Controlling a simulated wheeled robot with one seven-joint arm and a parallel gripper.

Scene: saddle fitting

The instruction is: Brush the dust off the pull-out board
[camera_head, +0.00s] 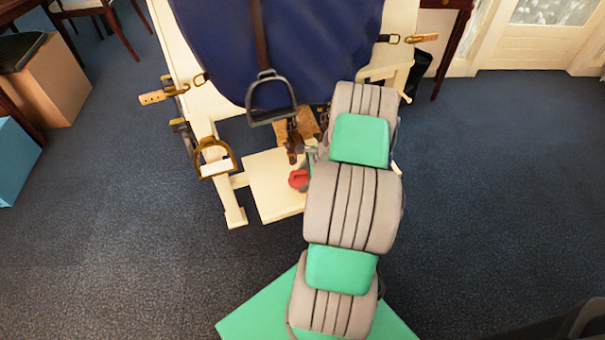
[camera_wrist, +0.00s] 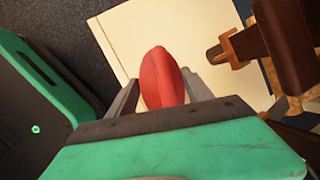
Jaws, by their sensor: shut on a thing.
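The pull-out board (camera_head: 268,188) is a pale cream panel low at the front of the wooden stand. It also shows in the wrist view (camera_wrist: 135,35). My gripper (camera_wrist: 160,84) is shut on a red oval thing (camera_wrist: 162,78), which may be the brush; no bristles show. In the head view the red thing (camera_head: 298,180) is over the board's right part, and my arm covers the board's right edge. I cannot tell whether it touches the board. I cannot make out any dust on the visible part.
A dark stirrup (camera_head: 271,97) and a brass-coloured stirrup (camera_head: 214,160) hang near the board. A brown leather strap and buckle (camera_wrist: 232,48) are close on the right in the wrist view. A blue cloth (camera_head: 335,45) covers the stand. Open carpet lies to the left.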

